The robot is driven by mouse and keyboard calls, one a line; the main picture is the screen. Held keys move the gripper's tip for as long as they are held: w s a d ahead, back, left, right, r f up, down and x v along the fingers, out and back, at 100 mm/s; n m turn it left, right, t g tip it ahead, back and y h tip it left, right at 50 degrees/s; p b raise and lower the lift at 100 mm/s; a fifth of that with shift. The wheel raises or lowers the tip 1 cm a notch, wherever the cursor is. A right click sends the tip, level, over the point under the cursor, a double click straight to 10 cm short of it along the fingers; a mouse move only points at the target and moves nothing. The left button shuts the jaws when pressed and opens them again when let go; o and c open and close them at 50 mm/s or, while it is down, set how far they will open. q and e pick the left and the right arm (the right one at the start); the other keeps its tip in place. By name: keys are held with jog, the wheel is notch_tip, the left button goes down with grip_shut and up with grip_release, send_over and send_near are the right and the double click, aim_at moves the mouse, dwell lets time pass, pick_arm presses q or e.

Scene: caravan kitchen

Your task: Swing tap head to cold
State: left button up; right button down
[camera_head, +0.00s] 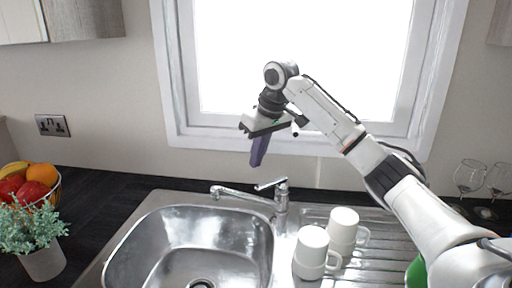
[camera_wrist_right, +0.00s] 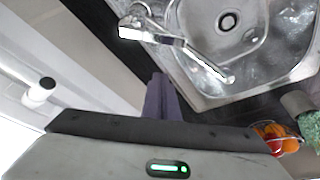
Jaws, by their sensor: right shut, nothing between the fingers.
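The chrome tap (camera_head: 281,196) stands at the back edge of the sink, its spout (camera_head: 240,194) reaching left over the basin. Its lever (camera_head: 270,183) sits on top. In the right wrist view the tap (camera_wrist_right: 140,22) is at the upper middle, with the spout (camera_wrist_right: 205,62) running down to the right. My right gripper (camera_head: 258,157) is shut and empty, its purple fingers pointing down, above and behind the tap and apart from it. The fingers also show in the right wrist view (camera_wrist_right: 161,97). My left gripper is in neither view.
The steel sink basin (camera_head: 190,218) is empty. White mugs (camera_head: 312,244) stand on the drainer, right of the tap. Wine glasses (camera_head: 468,176) are at the far right. A fruit bowl (camera_head: 55,190) and potted plant (camera_head: 42,262) are at left. The window frame (camera_head: 300,148) is close behind my gripper.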

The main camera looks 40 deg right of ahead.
aim_at(282, 185)
jog(key=f, duration=0.1)
jog(key=s+f, duration=0.2)
jog(key=f, duration=0.1)
jog(key=shift+a, duration=0.15)
jog(key=shift+s+f, duration=0.1)
dwell(0.3)
